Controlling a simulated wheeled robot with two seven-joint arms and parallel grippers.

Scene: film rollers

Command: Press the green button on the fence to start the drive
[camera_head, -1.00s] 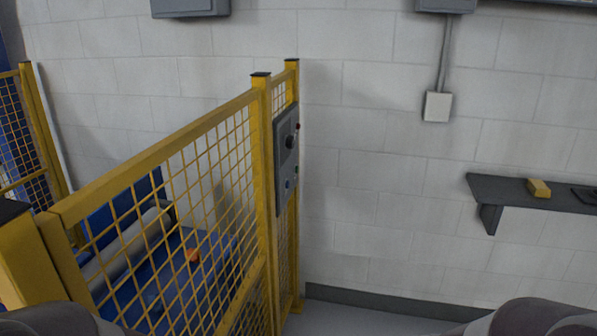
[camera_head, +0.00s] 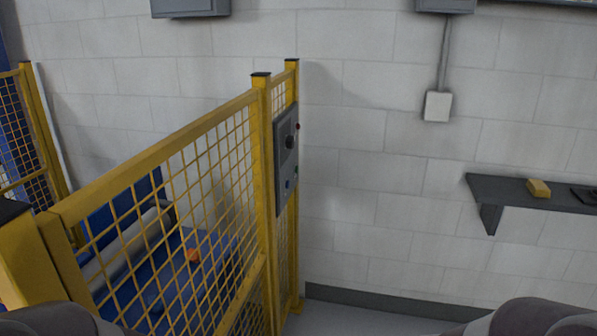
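The yellow mesh fence (camera_head: 264,180) runs from the near left toward the back wall. A grey control panel (camera_head: 281,150) hangs on its far end and is seen almost edge-on. The panel carries a dark round knob (camera_head: 290,142), a small red part (camera_head: 298,125) near the top and a small blue button (camera_head: 287,184) low down. Neither gripper is in view; only grey parts of my arms show at the bottom corners.
Behind the fence is a blue machine (camera_head: 205,245) with a pale roller (camera_head: 128,243) and an orange part (camera_head: 194,256). A dark wall shelf (camera_head: 510,192) at the right holds a yellow block (camera_head: 538,188). The floor right of the fence end looks clear.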

